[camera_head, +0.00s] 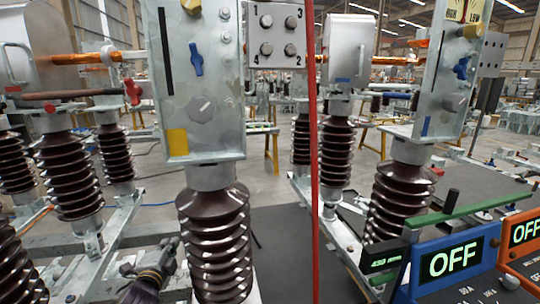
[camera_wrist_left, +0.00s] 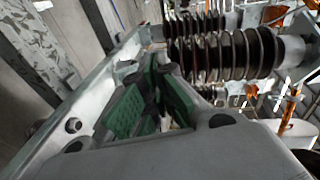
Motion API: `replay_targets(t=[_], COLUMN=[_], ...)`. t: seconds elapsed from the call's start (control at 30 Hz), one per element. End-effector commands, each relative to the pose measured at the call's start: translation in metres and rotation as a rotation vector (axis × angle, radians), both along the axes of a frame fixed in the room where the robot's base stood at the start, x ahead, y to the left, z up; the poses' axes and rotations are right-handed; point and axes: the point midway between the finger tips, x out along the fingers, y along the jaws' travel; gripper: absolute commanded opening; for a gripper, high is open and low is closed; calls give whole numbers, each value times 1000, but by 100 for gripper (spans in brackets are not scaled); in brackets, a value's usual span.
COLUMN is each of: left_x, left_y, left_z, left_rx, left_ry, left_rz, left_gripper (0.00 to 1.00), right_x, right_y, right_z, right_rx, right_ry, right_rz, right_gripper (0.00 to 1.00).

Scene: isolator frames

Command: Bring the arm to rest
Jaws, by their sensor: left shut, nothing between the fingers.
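My left gripper (camera_head: 168,252) shows low in the head view, left of the nearest brown ribbed insulator (camera_head: 215,240). It is shut and empty. In the left wrist view, the green-padded fingers of my left gripper (camera_wrist_left: 155,95) lie close together, near a pale metal frame beam (camera_wrist_left: 75,120). A brown ribbed insulator (camera_wrist_left: 225,55) lies beyond the fingers, apart from them as far as I can tell. My right gripper is not in view.
Isolator frames with grey metal boxes (camera_head: 205,75) on ribbed insulators (camera_head: 395,200) stand left and right. A thin red upright pole (camera_head: 316,150) crosses the middle. A blue unit reading OFF (camera_head: 450,262) and an orange one (camera_head: 522,235) stand at the lower right. Grey floor shows between the frames.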

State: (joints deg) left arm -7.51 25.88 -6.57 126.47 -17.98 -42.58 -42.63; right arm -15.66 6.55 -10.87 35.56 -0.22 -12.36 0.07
Motion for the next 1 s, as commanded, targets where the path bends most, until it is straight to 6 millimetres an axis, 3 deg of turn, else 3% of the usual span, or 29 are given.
replay_targets(t=[0.2, 0.5, 0.7, 1.0], left_x=[-50, -137, -194, -243], left_y=[-12, -36, -55, -71], left_z=[-69, -144, -174, -191], left_rx=[-312, -688, -872, -1004], left_ry=[210, 493, 654, 784], left_rz=[128, 355, 514, 659], left_gripper=[0, 0, 0, 0], right_x=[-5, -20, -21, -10], right_y=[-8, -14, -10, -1], right_z=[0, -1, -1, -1], right_rx=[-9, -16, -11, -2], right_ry=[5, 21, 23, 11], right_rz=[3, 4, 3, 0], right_gripper=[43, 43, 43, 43])
